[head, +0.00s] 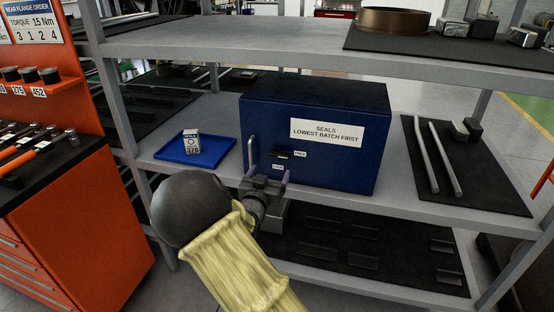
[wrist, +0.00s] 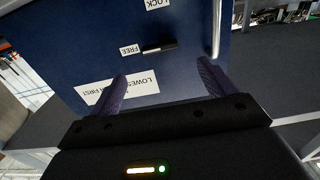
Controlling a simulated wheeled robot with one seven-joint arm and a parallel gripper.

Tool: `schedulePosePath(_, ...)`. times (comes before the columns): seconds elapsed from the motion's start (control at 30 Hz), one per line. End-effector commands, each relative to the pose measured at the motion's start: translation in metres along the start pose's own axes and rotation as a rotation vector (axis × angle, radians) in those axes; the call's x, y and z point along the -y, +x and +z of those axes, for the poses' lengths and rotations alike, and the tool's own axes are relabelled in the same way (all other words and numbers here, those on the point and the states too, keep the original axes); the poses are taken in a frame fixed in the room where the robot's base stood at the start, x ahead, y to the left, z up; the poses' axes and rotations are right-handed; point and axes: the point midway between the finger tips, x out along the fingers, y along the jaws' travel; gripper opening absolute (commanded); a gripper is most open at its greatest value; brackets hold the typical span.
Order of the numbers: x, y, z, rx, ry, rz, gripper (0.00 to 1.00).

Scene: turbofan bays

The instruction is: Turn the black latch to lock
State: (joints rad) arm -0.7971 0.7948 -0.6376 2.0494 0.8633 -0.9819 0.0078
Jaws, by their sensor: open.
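The black latch (head: 284,154) is on the front of a blue cabinet (head: 365,165) on the middle shelf. It also shows in the wrist view (wrist: 159,47). The latch lies roughly level, in line with the FREE label (wrist: 130,49); the LOCK label (wrist: 157,4) is off to another side, below the latch in the head view. My gripper (head: 267,174) is just in front of the cabinet, a little below the latch. In the wrist view its two purple fingers (wrist: 162,75) are wide apart and empty, with the latch beyond their tips, apparently untouched.
A silver bar handle (head: 253,155) stands out from the cabinet's left side. A dark mat (head: 489,185) with metal rods lies to the right. The upper shelf (head: 240,46) overhangs the cabinet.

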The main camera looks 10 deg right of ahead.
Motion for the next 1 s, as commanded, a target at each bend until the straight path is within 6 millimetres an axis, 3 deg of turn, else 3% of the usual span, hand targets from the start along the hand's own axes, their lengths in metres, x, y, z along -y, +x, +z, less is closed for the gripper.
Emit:
schedulePosePath(0.4, 0.000, 0.072, 0.000, -0.001, 0.000, 0.001, 0.83)
schedulePosePath(0.6, 0.000, 0.086, 0.000, 0.000, 0.000, 0.000, 0.83)
schedulePosePath(0.83, 0.000, 0.086, 0.000, 0.000, 0.000, 0.000, 0.83)
schedulePosePath(0.87, 0.000, 0.086, 0.000, 0.000, 0.000, 0.000, 0.81)
schedulePosePath(1.0, 0.000, 0.086, 0.000, 0.000, 0.000, 0.000, 0.53)
